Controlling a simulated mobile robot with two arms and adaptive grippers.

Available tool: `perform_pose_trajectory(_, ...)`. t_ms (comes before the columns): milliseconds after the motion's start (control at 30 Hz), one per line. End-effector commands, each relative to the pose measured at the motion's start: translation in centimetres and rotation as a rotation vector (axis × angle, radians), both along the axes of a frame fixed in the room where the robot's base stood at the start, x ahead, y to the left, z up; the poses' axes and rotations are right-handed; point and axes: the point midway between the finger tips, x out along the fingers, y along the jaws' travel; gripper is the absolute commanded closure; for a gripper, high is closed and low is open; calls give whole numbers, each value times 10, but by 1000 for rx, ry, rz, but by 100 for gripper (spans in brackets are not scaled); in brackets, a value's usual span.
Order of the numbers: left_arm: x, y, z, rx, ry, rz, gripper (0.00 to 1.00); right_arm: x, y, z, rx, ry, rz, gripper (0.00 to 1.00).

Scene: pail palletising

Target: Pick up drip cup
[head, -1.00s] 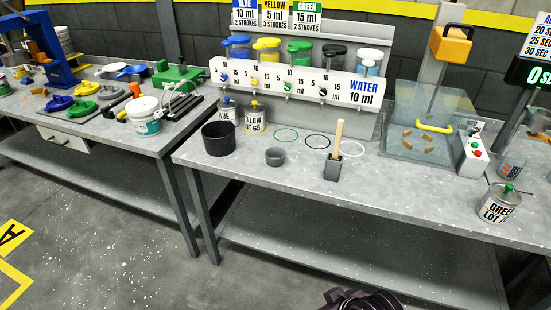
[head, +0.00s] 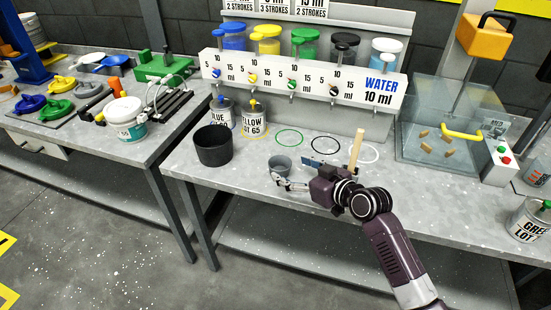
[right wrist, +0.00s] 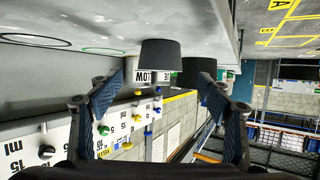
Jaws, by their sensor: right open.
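The drip cup, a small grey cup (head: 280,165), stands upright on the grey bench in the head view, between a black bucket and my right gripper. My right gripper (head: 292,173) is open and low over the bench, just right of the cup, with its fingers pointing toward it. In the right wrist view, which is upside down, the cup (right wrist: 160,62) shows ahead between the two spread fingers (right wrist: 160,95). The gripper is not closed on it. My left gripper is not in view.
A black bucket (head: 213,146) stands left of the cup. BLUE (head: 221,112) and YELLOW (head: 254,120) cans stand behind it. A wooden-handled brush (head: 355,152) stands right, partly behind my arm. The dispenser rack (head: 300,75) runs along the back.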

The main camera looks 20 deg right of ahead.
Motion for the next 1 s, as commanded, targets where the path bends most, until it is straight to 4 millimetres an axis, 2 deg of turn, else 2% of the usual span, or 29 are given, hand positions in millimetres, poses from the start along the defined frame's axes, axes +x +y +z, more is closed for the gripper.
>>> perform_pose_trajectory(67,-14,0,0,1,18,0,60,8,4,-3,4,0,1,29)
perform_pose_trajectory(200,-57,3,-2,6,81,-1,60,19,8,-7,3,2,1,29)
perform_pose_trajectory(333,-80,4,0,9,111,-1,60,32,11,-11,4,2,0,29)
perform_pose_trajectory(467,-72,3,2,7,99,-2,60,48,16,-17,3,2,1,29)
perform_pose_trajectory(600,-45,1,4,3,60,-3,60,60,21,-23,3,1,0,29)
perform_pose_trajectory(700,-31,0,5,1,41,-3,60,64,22,-25,0,2,1,29)
perform_pose_trajectory(900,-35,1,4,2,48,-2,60,64,22,-25,0,2,1,29)
perform_pose_trajectory(1000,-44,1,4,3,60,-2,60,64,22,-25,0,2,1,38)
